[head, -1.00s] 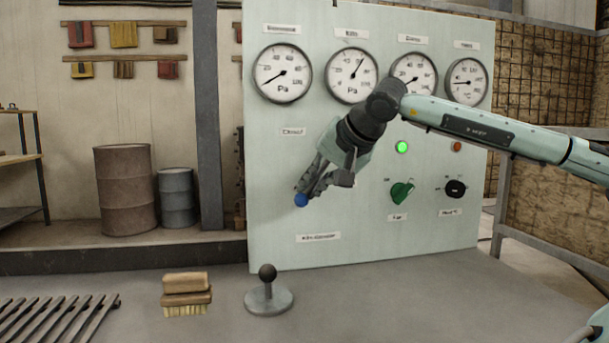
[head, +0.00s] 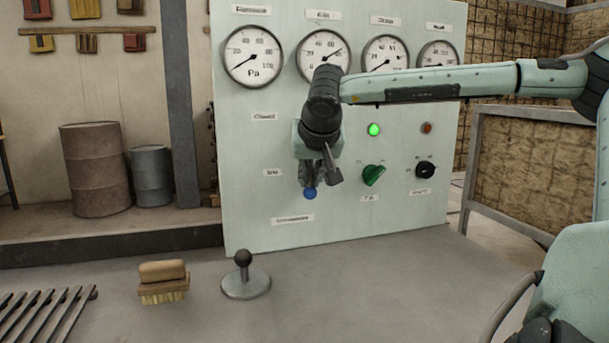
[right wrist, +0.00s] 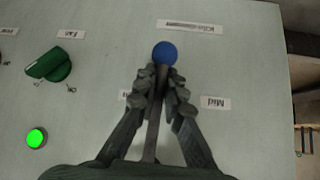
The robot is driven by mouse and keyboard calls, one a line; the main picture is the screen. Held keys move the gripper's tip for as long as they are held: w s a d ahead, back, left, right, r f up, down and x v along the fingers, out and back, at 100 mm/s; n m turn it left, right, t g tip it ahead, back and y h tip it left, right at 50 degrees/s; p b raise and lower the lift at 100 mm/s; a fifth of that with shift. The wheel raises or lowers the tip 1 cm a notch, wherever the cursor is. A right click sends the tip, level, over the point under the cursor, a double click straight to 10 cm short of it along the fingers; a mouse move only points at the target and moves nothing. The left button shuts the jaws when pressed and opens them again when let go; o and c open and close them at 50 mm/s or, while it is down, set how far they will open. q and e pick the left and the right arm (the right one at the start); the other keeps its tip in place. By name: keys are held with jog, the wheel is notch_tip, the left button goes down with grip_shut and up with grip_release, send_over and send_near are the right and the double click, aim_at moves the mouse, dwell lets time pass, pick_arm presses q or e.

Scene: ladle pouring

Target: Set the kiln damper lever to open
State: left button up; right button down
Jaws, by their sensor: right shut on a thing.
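The kiln damper lever is a stem with a blue ball knob (head: 310,193) on the pale green panel (head: 240,185). My right gripper (head: 311,178) points down in front of the panel and is shut on the stem just behind the knob. In the right wrist view, the knob (right wrist: 165,53) shows past the fingertips (right wrist: 163,74) and the stem runs between the fingers. A "Mid" label (right wrist: 216,102) is on one side of the lever. A label on the other side is mostly hidden by a finger. My left gripper is not in view.
Gauges (head: 253,57) line the panel top. A brush (head: 163,281) and a ball-topped stand (head: 245,284) are on the table, clear of my gripper.

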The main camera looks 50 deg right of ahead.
jog(key=shift+d+r, duration=0.1)
jog(key=shift+d, duration=0.05)
dwell(0.3)
jog(key=c, duration=1.9)
grip_release()
jog(key=v, duration=1.2)
